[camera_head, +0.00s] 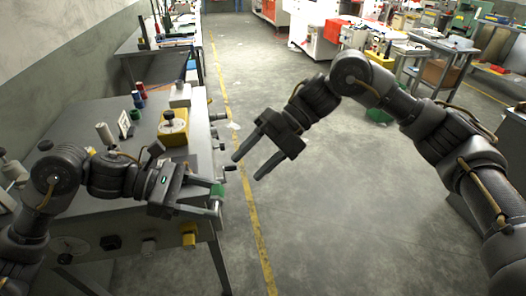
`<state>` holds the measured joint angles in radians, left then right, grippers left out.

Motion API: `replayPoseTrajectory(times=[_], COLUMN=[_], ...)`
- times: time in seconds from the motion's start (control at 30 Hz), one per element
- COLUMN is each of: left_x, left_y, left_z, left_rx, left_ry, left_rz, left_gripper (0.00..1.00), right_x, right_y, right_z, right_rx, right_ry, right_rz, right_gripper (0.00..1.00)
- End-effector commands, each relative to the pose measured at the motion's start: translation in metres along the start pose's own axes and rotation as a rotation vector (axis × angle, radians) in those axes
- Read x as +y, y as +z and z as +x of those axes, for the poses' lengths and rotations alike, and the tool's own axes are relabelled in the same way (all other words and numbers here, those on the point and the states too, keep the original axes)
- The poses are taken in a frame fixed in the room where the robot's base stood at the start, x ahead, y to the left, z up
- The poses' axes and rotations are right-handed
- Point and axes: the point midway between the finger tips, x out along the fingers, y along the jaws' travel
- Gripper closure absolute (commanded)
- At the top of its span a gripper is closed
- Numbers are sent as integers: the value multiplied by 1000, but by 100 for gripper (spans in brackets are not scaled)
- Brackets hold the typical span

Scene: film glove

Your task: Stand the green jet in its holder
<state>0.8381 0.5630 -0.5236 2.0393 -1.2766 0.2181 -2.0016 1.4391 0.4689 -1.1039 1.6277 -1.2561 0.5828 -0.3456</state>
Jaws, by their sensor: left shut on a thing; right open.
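My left gripper (211,196) reaches over the front right corner of the grey workbench, its fingers shut on a small green piece, which looks like the green jet (217,190). The jet shows at the fingertips, partly hidden by the fingers, near the bench's right edge. Its tilt is too small to tell. My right gripper (247,167) is open and empty over the floor, right of the bench and apart from the jet. I cannot tell which thing on the bench is the holder.
The grey workbench (70,117) carries a yellow block with a round knob (173,127), a small white frame (125,125), several spools and a grey-white block (180,95). Handles stick out from its right side. The floor (330,220) to the right is open, with a yellow line.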

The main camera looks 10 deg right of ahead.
Motion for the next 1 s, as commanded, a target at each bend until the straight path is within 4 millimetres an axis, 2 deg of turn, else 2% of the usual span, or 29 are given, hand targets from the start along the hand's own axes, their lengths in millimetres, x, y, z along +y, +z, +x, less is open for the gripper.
replayPoseTrajectory(times=[0.1,0.3,0.5,0.7,0.93,1.0], left_x=[0,0,0,0,0,0], left_y=[0,0,0,0,0,0], left_z=[0,0,0,0,0,0], left_rx=[0,0,0,0,0,0], left_ry=[0,0,0,0,0,0], left_rz=[0,0,0,0,0,0], left_gripper=[62,62,62,62,62,62], right_x=[0,0,0,0,0,0], right_y=[-1,-1,0,0,0,0], right_z=[25,61,84,93,93,93], right_rx=[5,3,2,-1,-1,-1], right_ry=[0,1,2,2,2,2], right_rz=[-1,0,1,0,1,1], right_gripper=[46,46,46,46,46,54])
